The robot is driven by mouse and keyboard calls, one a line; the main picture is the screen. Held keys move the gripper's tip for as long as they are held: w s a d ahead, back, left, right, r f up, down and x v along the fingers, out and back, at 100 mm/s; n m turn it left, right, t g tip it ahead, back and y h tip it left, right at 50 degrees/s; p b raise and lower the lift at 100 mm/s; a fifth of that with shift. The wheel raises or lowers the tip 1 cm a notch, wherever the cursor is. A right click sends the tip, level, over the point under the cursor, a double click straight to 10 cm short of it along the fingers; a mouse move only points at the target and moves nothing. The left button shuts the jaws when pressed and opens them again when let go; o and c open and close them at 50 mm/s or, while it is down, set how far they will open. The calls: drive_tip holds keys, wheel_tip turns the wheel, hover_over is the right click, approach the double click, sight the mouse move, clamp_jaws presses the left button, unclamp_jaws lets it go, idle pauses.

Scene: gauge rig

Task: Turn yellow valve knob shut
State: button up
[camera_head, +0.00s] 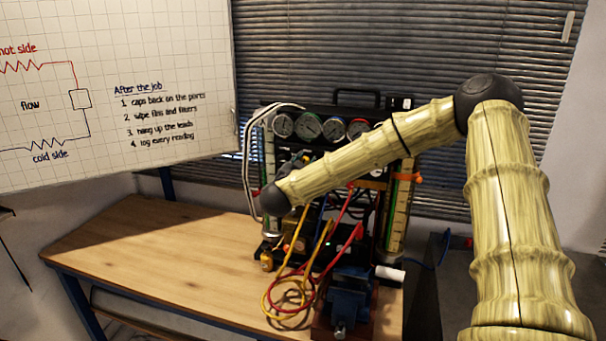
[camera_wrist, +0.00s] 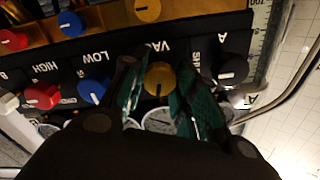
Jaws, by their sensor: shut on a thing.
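The yellow valve knob (camera_wrist: 160,79) is in the wrist view, on the black panel by the "VAC" lettering. It is round, with a dark pointer line on its face. My gripper (camera_wrist: 162,92) is around it, with a green-padded finger on each side, shut on the knob. The face of the knob shows between the fingers; its sides are partly hidden by the pads. In the head view my arm reaches to the gauge rig (camera_head: 344,112) from the right and hides the knob and most of my gripper.
A blue knob (camera_wrist: 92,91) and a red knob (camera_wrist: 43,95) sit left of the yellow one, a black knob (camera_wrist: 233,70) right. Another yellow knob (camera_wrist: 148,10) is on the brass block above. Hoses (camera_head: 318,250) and a blue vise (camera_head: 347,293) stand before the rig. The bench's left (camera_head: 150,240) is clear.

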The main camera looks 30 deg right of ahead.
drive_tip(key=m+b, duration=0.4)
drive_tip(key=b, duration=0.3)
drive_tip(key=m+b, duration=0.5)
drive_tip(key=b, duration=0.2)
drive_tip(key=m+b, duration=0.5)
drive_tip(key=b, duration=0.1)
drive_tip(key=shift+f+b, duration=0.25)
drive_tip(key=shift+b, duration=0.15)
drive_tip(key=shift+r+m, duration=0.1)
drive_tip(key=shift+m, duration=0.3)
drive_tip(key=o, duration=1)
drive_tip(key=shift+r, duration=0.1)
drive_tip(key=shift+a, duration=0.1)
drive_tip(key=v, duration=1.2)
drive_tip(key=shift+s, duration=0.1)
